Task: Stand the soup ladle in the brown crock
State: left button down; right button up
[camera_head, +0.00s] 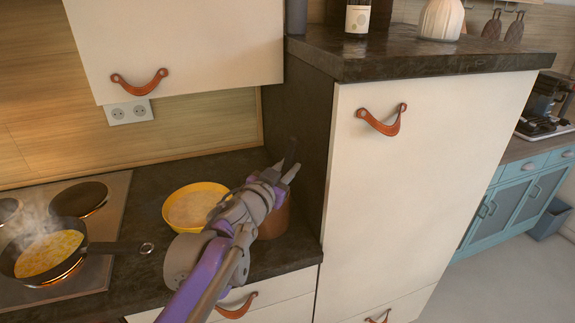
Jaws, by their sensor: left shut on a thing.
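The brown crock (275,222) stands on the dark counter against the side of the tall cabinet, partly hidden behind my left arm. My left gripper (284,172) is above the crock and shut on a slim dark thing, which looks like the handle of the soup ladle (292,149). Its upper end sticks up past the fingers. The rest of the ladle is hidden by my gripper and wrist, so I cannot tell whether its lower end is inside the crock. My right gripper is out of view.
A yellow bowl (189,192) of pale food stands left of the crock. A steaming pan (75,226) sits on the hob, its handle pointing right. The tall cream cabinet (420,165) closes off the right side; a wall cupboard (180,45) hangs above.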

pick_arm(q)
jog(key=shift+f+b, duration=0.35)
jog(key=shift+f, duration=0.2)
dwell(0.5)
jog(key=c, duration=0.6)
grip_release()
jog(key=shift+c, duration=0.2)
jog(key=shift+s, duration=0.1)
jog(key=v, duration=1)
jog(key=shift+s, duration=0.3)
jog(key=shift+a+r, duration=0.15)
jog(key=shift+r+p, duration=1.05)
jog(key=shift+r, duration=0.4)
